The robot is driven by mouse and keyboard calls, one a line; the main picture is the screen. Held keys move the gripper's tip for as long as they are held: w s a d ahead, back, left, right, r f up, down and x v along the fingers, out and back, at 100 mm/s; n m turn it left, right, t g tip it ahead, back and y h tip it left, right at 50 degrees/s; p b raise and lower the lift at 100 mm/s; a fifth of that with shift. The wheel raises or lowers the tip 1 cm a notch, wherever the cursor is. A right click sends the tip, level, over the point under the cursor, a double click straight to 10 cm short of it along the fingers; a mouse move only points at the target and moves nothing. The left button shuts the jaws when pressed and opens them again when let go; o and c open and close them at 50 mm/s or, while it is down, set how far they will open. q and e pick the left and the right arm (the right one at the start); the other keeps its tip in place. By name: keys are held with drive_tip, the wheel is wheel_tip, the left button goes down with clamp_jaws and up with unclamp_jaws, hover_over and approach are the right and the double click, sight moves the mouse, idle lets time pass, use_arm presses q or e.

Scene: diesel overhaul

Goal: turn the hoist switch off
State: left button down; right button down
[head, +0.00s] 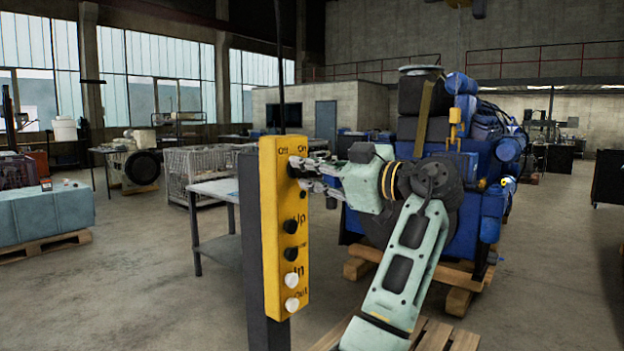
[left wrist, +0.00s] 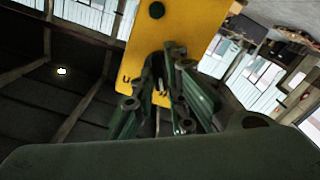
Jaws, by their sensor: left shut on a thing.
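The yellow control box (head: 270,235) stands upright on a dark post in the head view, with "Off" and "On" lettered at its top. The dark hoist switch (head: 292,171) sits just below those words and is mostly hidden by my fingers; its turned position cannot be read. My left gripper (head: 300,168) reaches it from the right and is shut on it. In the left wrist view, the gripper's fingers (left wrist: 162,88) close in front of the yellow box (left wrist: 185,30). My right gripper is in neither view.
Below the switch are black buttons (head: 291,226) and white buttons (head: 292,304). A grey table (head: 215,188) stands behind the post. A large blue engine (head: 480,200) rests on wooden pallets behind my arm. Floor at the left front is clear.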

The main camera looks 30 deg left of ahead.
use_arm(q)
drive_tip(key=shift+f+n+b, duration=0.1)
drive_tip(key=shift+n+b, duration=0.3)
drive_tip(key=shift+n, duration=1.3)
drive_tip(key=c, duration=1.8)
unclamp_jaws()
drive_tip(key=shift+o, duration=0.2)
drive_tip(key=s+d, duration=0.1)
drive_tip(key=d, duration=1.1)
